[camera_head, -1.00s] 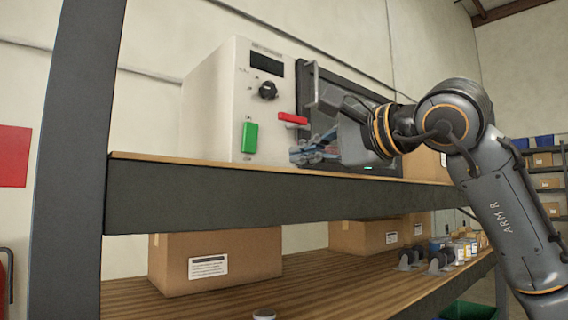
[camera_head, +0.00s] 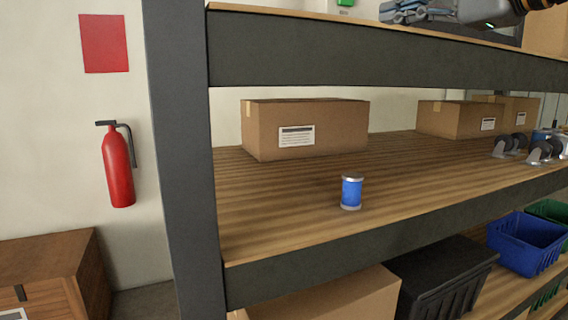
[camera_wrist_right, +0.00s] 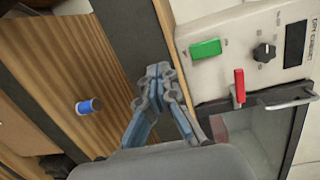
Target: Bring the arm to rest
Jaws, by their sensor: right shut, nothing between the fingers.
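My right gripper (camera_head: 405,12) shows only in part at the top right edge of the head view, above the upper shelf board. In the right wrist view my right gripper (camera_wrist_right: 158,72) is shut and empty, its fingertips together in front of the upper shelf edge. The machine (camera_wrist_right: 213,22) with a green button (camera_wrist_right: 205,48) and a red handle (camera_wrist_right: 239,86) is beside it in the wrist view. My left gripper is in neither view.
A blue-and-silver can (camera_head: 351,192) stands on the middle shelf (camera_head: 290,215), in front of a cardboard box (camera_head: 310,128). Caster wheels (camera_head: 540,152) sit at the right. A dark upright post (camera_head: 180,150) bounds the rack on the left.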

